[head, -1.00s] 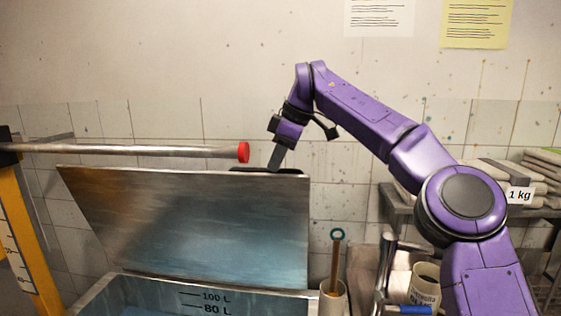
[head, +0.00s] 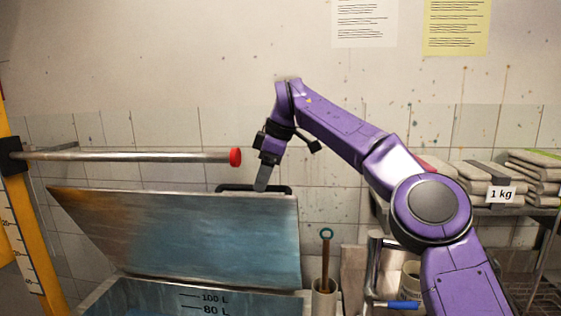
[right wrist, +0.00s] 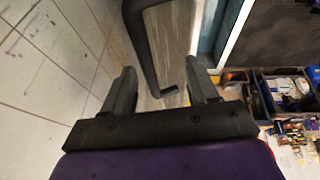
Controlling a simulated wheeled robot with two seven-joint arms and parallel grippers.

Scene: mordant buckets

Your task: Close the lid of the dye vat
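The dye vat (head: 130,290) is at the bottom left of the head view, with volume marks on its inner wall. Its metal lid (head: 200,235) stands raised and tilted at the back, with a black handle (head: 284,189) on its top edge. My right gripper (head: 262,187) points down at this handle. In the right wrist view the fingers of my right gripper (right wrist: 160,88) are apart, and the black handle (right wrist: 143,45) passes across the gap between them. I cannot tell whether a finger touches it. My left gripper is out of view.
A metal bar with a red end (head: 235,157) juts from a yellow post (head: 25,225) above the lid's left part. Right of the vat are a holder with a stick (head: 325,298), a blue-ended lever (head: 400,304) and a shelf of folded packs (head: 535,170).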

